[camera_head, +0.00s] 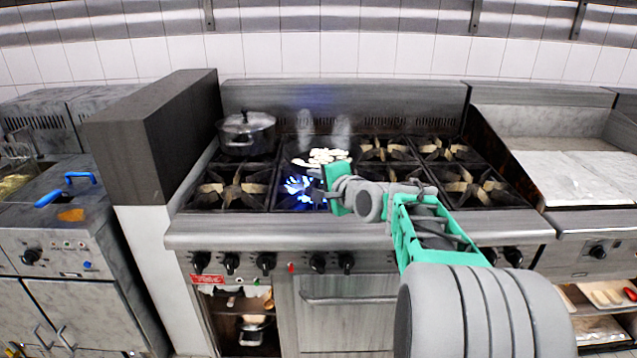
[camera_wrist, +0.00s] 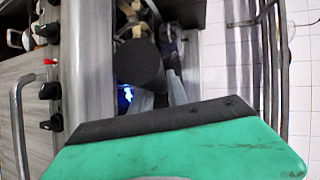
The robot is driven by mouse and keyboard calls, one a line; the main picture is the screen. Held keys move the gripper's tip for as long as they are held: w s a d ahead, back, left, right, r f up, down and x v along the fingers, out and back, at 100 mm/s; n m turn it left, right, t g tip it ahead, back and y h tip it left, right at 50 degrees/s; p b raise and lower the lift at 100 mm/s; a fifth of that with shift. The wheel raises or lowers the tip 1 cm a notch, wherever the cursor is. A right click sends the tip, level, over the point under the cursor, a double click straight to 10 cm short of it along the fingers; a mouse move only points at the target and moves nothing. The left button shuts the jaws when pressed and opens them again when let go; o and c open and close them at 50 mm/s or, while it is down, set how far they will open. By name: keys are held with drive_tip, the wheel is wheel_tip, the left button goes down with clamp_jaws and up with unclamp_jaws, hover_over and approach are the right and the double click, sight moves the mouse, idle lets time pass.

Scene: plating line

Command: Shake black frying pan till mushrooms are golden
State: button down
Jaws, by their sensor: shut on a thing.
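The black frying pan (camera_head: 294,155) is above the stove's back-middle burner area, with pale mushrooms (camera_head: 322,157) heaped in it. The mushrooms look whitish, with no clear golden colour. My gripper (camera_head: 322,180) reaches in from the right front and is shut on the pan, its fingers at the near side; the handle is mostly hidden. In the wrist view a dark surface of the pan (camera_wrist: 141,63) shows beyond my green gripper (camera_wrist: 165,125). A blue flame (camera_head: 300,188) burns uncovered just in front of the pan. I cannot tell whether the pan touches the grate.
A lidded metal pot (camera_head: 247,132) stands on the back left burner. Burners to the right (camera_head: 470,187) are empty. A tall dark block (camera_head: 155,125) stands left of the stove, and a flat griddle (camera_head: 575,178) lies to the right. Faint steam rises behind the pan.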

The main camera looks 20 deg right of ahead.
drive_tip(key=shift+w+d+r+p, duration=0.1)
drive_tip(key=shift+w+d+p, duration=0.35)
drive_tip(key=shift+w, duration=1.35)
drive_tip(key=shift+w+d+r+p, duration=0.25)
drive_tip(key=shift+w+p, duration=0.35)
drive_tip(key=shift+w, duration=1.2)
drive_tip(key=shift+w+d+p, duration=0.4)
drive_tip(key=shift+w+p, duration=0.1)
drive_tip(key=shift+w, duration=1.3)
drive_tip(key=shift+f+b, duration=4.25)
drive_tip(key=shift+f, duration=2)
